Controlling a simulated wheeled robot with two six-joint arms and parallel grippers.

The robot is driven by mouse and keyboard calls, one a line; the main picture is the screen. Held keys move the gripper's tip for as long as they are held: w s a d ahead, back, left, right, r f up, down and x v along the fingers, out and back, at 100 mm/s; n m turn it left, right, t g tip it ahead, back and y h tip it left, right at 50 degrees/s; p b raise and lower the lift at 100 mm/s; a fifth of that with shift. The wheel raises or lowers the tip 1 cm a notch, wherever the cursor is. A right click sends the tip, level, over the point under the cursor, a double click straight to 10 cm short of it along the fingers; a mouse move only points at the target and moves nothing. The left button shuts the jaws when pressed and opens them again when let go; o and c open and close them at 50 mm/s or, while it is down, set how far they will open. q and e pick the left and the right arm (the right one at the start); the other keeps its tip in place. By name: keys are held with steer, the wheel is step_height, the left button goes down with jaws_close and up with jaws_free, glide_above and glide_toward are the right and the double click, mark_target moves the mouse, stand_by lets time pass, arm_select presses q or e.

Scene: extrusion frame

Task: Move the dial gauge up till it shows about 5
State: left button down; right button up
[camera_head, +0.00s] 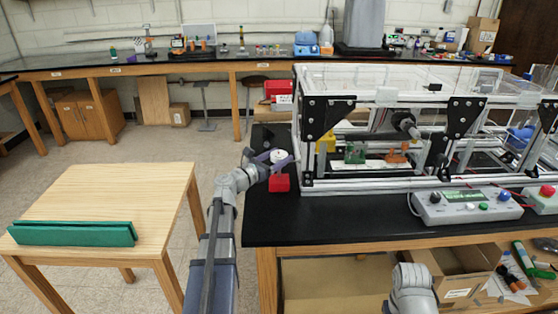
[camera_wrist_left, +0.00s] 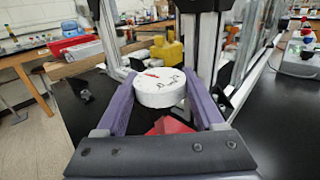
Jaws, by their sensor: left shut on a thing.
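The dial gauge (camera_wrist_left: 158,87) is a round white disc with a red needle and dark marks, too small to read. In the left wrist view it sits between the two purple fingers of my left gripper (camera_wrist_left: 155,95), which is shut on it. In the head view the gauge (camera_head: 279,156) shows at the left end of the extrusion frame, with my left gripper (camera_head: 270,160) at it. A red block (camera_head: 279,183) is below the gauge on the black bench top. My right gripper cannot be made out; only part of my right arm shows at the bottom.
The aluminium extrusion frame (camera_head: 400,186) with clear panels stands right of the gauge. A yellow block (camera_wrist_left: 167,52) is behind the gauge. A grey control box (camera_head: 466,206) is on the bench at right. A wooden table (camera_head: 110,190) with a green object stands at left.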

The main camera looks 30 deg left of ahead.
arm_select(q)
steer(key=shift+f, duration=0.1)
jaws_free()
steer(key=shift+s, duration=0.1)
steer(key=v, duration=0.7)
steer(key=shift+s+a, duration=0.1)
steer(key=shift+s, duration=0.2)
